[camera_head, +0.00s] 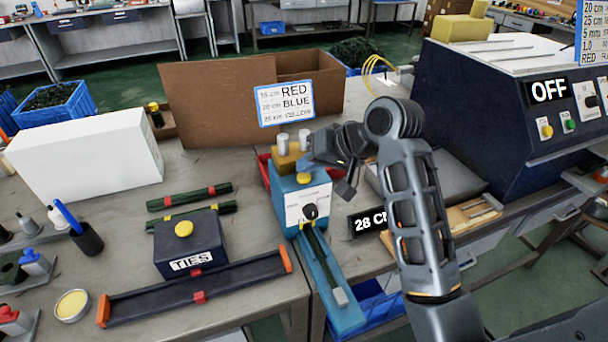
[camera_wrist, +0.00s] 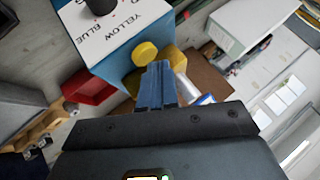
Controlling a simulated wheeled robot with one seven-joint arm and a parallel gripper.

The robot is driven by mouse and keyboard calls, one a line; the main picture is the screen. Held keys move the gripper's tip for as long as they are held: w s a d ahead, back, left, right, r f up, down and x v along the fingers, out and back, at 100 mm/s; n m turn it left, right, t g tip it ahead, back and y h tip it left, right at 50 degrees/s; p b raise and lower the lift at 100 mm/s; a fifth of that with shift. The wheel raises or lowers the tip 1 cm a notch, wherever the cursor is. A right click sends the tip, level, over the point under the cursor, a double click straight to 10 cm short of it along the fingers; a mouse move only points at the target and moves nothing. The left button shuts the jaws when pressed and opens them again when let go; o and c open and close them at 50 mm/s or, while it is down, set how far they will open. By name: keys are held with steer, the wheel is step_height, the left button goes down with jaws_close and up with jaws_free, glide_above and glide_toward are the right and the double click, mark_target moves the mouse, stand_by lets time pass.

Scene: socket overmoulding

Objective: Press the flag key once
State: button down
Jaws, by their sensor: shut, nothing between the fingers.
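A blue machine (camera_head: 285,200) with a white dial panel (camera_head: 308,206) stands at mid-table. A yellow round key (camera_head: 304,178) sits above the panel, and a yellow block with two pale cylinders (camera_head: 285,158) is behind it. No flag marking is readable on either. My gripper (camera_wrist: 158,66) is shut and empty, its blue-grey fingertips overlapping the yellow parts in the picture; contact cannot be told. In the head view my gripper (camera_head: 318,148) is dark and partly hidden.
A red bin (camera_head: 265,170) is behind the machine. A display reading "28 C" (camera_head: 367,222) is right of it, partly behind my arm. A cardboard box (camera_head: 215,95) stands behind. The TIES box (camera_head: 190,247) and bundled cables (camera_head: 190,197) lie left.

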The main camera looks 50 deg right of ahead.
mark_target(308, 177)
steer(key=shift+f, duration=0.4)
stand_by(0.6)
steer(key=shift+r, duration=0.1)
steer(key=shift+r+p, duration=0.8)
steer(key=shift+p, duration=0.25)
step_height(308, 177, up, 5)
steer(key=p, duration=0.4)
steer(key=shift+p, duration=0.4)
